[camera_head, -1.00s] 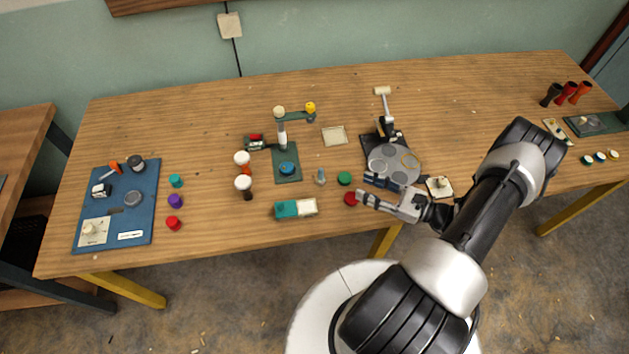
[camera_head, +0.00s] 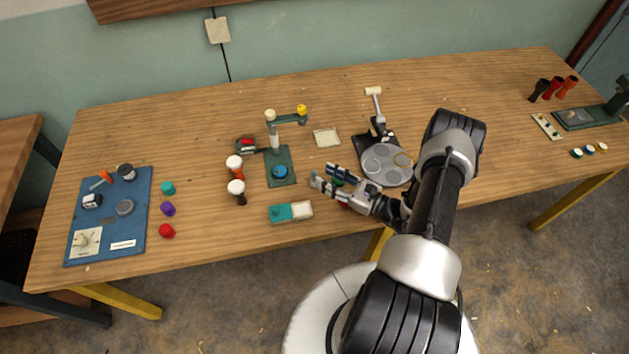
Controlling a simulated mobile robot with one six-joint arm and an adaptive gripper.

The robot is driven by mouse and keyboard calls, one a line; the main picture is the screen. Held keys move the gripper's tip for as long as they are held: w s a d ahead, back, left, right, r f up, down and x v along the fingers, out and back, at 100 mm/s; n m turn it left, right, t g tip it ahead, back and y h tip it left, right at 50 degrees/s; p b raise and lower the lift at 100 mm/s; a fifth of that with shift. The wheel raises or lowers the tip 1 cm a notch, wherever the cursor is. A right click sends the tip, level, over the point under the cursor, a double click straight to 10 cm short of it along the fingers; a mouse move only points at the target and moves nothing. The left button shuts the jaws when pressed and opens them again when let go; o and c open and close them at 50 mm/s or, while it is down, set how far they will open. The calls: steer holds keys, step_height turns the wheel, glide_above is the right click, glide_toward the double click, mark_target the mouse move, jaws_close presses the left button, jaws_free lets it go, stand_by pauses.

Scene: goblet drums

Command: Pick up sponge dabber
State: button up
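I cannot say for sure which thing is the sponge dabber. One candidate is a small grey upright piece (camera_head: 313,180) at the tip of my gripper's near finger, partly merged with it in view. Another is a pale knobbed piece on a cream square (camera_head: 86,240) on the blue mat at far left. My gripper (camera_head: 322,174) is low over the table's front middle, pointing left, its two fingers apart. A green round piece (camera_head: 337,183) shows between the fingers. I see nothing held. Contact with the grey piece cannot be told.
A teal and white box (camera_head: 290,212) lies just left of and nearer than my gripper. A green stand (camera_head: 281,165) with a blue disc is behind left. A grey round plate device (camera_head: 386,165) is to the right. A red piece (camera_head: 343,205) is partly hidden under my gripper.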

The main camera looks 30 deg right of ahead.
mark_target(315, 171)
steer(key=x, duration=0.5)
steer(key=shift+a+f+b, duration=0.2)
steer(key=shift+b, duration=0.2)
jaws_close()
